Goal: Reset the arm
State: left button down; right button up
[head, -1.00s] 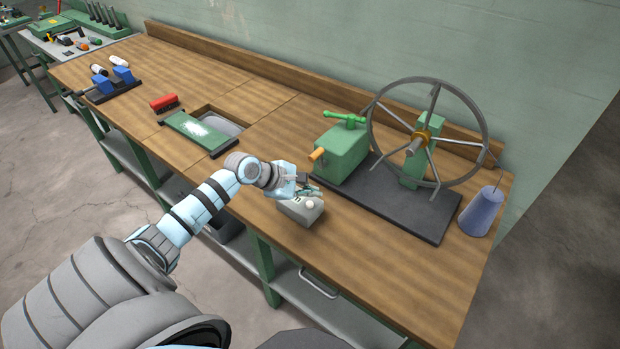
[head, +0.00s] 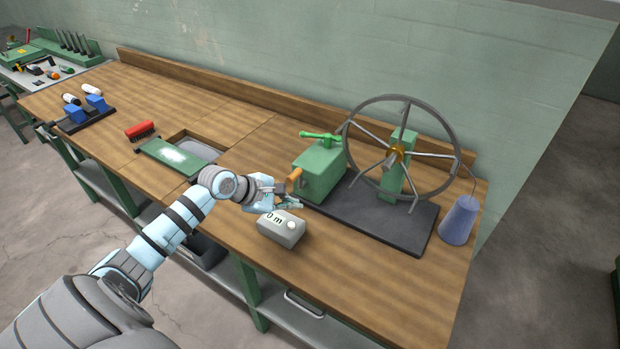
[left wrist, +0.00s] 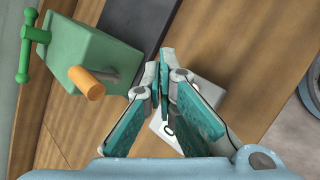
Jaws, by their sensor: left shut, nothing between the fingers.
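My left arm comes in from the lower left in the head view. My right gripper is in neither view.
A spoked wheel (head: 447,180) stands on a dark base plate (head: 380,222), with a blue-grey cone (head: 459,221) to its right. The front right of the bench is clear.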

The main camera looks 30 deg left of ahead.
pick_arm(q)
jog(key=s+d+f+m+g+y, duration=0.1)
jog(key=s+d+f+m+g, duration=0.2)
jog(key=s+d+f+m, duration=0.85)
jog(key=s+r+m+g+y, duration=0.2)
jog(key=s+r+m+y, duration=0.1)
jog(key=s+m, duration=1.1)
jog(key=s+a+f+n+g+b, duration=0.1)
jog(key=s+f+n+b, duration=0.2)
jog(key=f, duration=1.9)
jog(key=s+f+g+b, duration=0.1)
jog(key=s+f+b, duration=0.1)
jog(key=s+f, duration=1.2)
notch_tip(320, 180, down, 2)
jog(key=shift+s+a+f+b, duration=0.1)
jog(key=shift+s+a+b, duration=0.2)
jog(key=shift+a+b, duration=0.1)
